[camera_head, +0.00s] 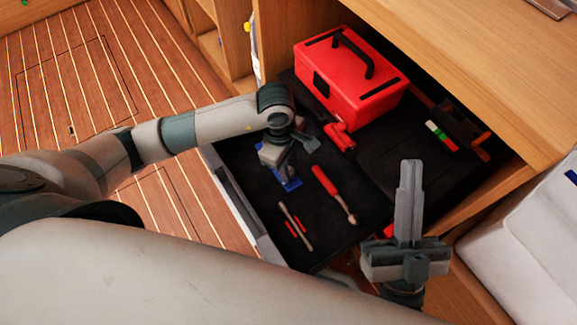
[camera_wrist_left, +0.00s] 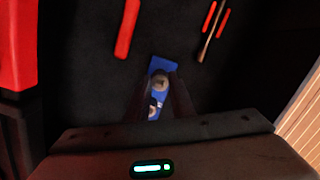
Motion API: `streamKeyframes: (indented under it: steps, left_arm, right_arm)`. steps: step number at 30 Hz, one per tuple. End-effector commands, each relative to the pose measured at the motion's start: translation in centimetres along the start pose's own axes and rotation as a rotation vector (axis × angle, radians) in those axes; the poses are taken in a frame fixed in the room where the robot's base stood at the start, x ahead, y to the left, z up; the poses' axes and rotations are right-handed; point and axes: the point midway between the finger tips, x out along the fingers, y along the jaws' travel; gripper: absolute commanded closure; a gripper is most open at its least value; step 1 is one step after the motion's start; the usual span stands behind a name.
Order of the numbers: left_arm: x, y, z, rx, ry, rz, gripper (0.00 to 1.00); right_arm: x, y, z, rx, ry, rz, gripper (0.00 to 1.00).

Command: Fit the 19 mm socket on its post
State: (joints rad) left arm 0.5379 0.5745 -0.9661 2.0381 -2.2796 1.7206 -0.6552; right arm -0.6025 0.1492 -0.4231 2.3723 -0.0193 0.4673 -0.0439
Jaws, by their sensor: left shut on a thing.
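A blue socket rail (camera_head: 292,184) lies on the black drawer liner; it also shows in the left wrist view (camera_wrist_left: 163,64). My left gripper (camera_head: 277,155) points down over the rail. In the left wrist view its fingertips (camera_wrist_left: 160,84) are shut on a grey round socket (camera_wrist_left: 160,79), which appears over the rail. Whether the socket touches a post is hidden. Another small metallic round part (camera_wrist_left: 152,110) shows on the rail between the fingers. My right gripper (camera_head: 410,200) points up near the drawer's right front, its fingers together and empty.
A red toolbox (camera_head: 347,85) stands at the back of the drawer. A red-handled tool (camera_head: 327,183), a red tool (camera_head: 340,137) and a thin tool with red grips (camera_head: 295,226) lie near the rail. The drawer wall (camera_head: 240,205) bounds the left.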

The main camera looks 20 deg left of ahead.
Motion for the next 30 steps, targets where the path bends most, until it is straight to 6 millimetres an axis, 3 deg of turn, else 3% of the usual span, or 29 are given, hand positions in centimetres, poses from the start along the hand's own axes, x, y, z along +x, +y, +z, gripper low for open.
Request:
streamKeyframes:
  steps: [27, 28, 30]
  left_arm:
    - [1.7, 0.0, -0.2, 0.0, 0.0, 0.0, 1.0]
    - [1.7, 0.0, -0.2, 0.0, 0.0, 0.0, 0.71]
    - [1.7, 0.0, -0.2, 0.0, 0.0, 0.0, 0.66]
  right_arm:
    - [-1.0, 0.1, 1.1, 0.001, -0.001, 0.001, 1.0]
    - [-1.0, 0.1, 1.1, 0.001, -0.001, 0.001, 1.0]
    - [-1.0, 0.1, 1.1, 0.001, -0.001, 0.001, 1.0]
